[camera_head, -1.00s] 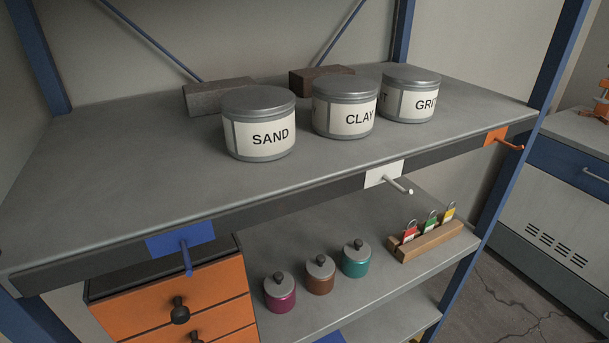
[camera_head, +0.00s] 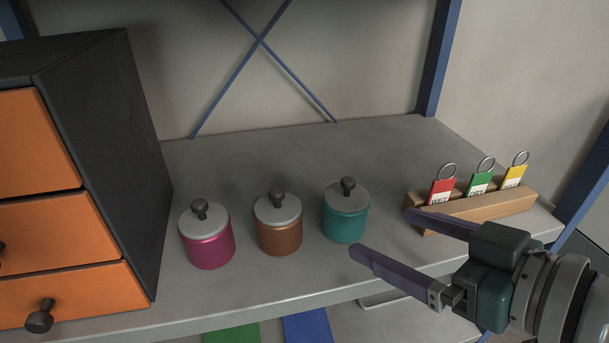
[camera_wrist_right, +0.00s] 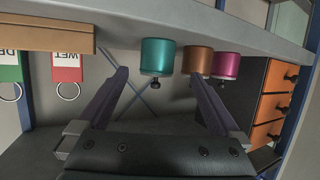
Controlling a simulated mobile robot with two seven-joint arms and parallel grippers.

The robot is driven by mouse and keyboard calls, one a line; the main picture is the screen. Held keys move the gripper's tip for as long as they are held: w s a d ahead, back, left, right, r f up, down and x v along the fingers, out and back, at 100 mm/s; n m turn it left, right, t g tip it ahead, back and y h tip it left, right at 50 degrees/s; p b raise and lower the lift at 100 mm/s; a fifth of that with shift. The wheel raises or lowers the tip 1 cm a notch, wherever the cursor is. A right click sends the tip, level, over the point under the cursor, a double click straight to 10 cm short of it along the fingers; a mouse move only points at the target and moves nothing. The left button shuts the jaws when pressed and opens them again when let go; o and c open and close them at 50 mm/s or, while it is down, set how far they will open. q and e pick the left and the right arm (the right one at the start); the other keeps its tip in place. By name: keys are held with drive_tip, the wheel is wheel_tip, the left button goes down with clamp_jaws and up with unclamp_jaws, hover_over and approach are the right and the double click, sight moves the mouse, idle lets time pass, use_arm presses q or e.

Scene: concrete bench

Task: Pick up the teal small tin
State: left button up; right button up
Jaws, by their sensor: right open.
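In the right wrist view the picture is upside down; the teal tin (camera_wrist_right: 157,57) appears beyond and between the open fingers (camera_wrist_right: 162,78). My left gripper is not in view.
A brown tin (camera_head: 279,228) and a magenta tin (camera_head: 207,240) stand left of the teal one. A wooden rack (camera_head: 480,210) with red, green and yellow tags is to its right. An orange drawer cabinet (camera_head: 60,215) stands left. The shelf behind the tins is clear.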

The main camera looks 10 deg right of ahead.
sight(359, 220)
drive_tip(key=b+x, duration=0.1)
drive_tip(key=x, duration=0.3)
drive_tip(key=shift+w+a, duration=0.1)
drive_tip(key=shift+w, duration=0.15)
drive_tip(key=b+x, duration=0.1)
drive_tip(key=x, duration=0.4)
drive_tip(key=shift+w+d+r+b, duration=0.15)
drive_tip(key=shift+d+r+b, duration=0.05)
drive_tip(key=shift+b, duration=0.1)
drive_tip(key=shift+c, duration=0.4)
drive_tip(key=c, duration=1.4)
